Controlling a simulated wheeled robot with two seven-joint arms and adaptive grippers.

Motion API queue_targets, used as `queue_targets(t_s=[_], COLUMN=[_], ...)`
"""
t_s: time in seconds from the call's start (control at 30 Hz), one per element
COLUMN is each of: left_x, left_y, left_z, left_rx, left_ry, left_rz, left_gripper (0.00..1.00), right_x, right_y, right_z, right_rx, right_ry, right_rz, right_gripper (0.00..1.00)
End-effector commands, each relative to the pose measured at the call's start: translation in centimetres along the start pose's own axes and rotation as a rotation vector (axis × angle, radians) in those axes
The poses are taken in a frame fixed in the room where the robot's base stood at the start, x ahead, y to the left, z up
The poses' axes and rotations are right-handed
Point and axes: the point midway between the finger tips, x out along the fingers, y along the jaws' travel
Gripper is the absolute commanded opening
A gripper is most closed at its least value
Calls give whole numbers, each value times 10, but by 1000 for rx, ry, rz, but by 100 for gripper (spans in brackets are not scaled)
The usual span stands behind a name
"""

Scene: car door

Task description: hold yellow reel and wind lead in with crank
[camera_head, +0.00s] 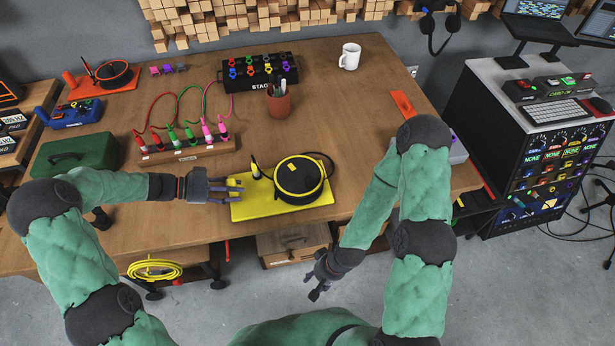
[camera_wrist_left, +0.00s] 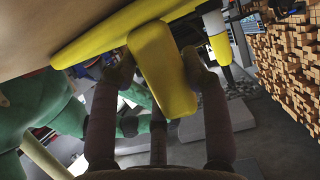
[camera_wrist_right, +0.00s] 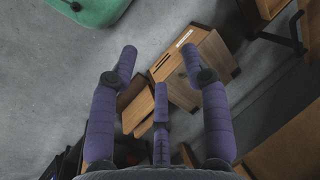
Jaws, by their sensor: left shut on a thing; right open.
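The yellow reel has a flat yellow base (camera_head: 280,208) lying on the table, with a black round drum (camera_head: 300,177) on it. My left gripper (camera_head: 232,190) is shut on the yellow block (camera_wrist_left: 163,68) at the base's left end. The left wrist view shows its fingers on both sides of that block. My right gripper (camera_head: 318,280) is open and empty, below the table's front edge. In the right wrist view its fingers (camera_wrist_right: 157,65) are spread over the floor. I cannot make out the crank clearly.
A wooden strip with several coloured plugs (camera_head: 188,152) stands behind my left gripper. A pen cup (camera_head: 279,103), a black box (camera_head: 260,73) and a white mug (camera_head: 350,56) stand further back. A wooden drawer unit (camera_head: 293,243) is under the table. The table right of the reel is fairly clear.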

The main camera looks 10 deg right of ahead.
Motion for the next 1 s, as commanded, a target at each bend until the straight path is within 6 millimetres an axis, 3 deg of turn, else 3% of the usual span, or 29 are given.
queue_targets(t_s=[0.37, 0.53, 0.77, 1.0], left_x=[2, 2, 2, 2], left_y=[2, 2, 2, 2], left_z=[4, 5, 5, 5], left_rx=[3, 3, 3, 2], left_ry=[-8, -8, -8, -8], left_rz=[3, 4, 4, 5], left_gripper=[0, 0, 0, 0], right_x=[0, -4, -35, -92], right_y=[0, -8, -45, -87], right_z=[0, -9, -41, -72], right_rx=[0, -71, -440, -921], right_ry=[0, -5, -56, -136], right_rz=[0, -6, -15, 26], right_gripper=[49, 49, 49, 49])
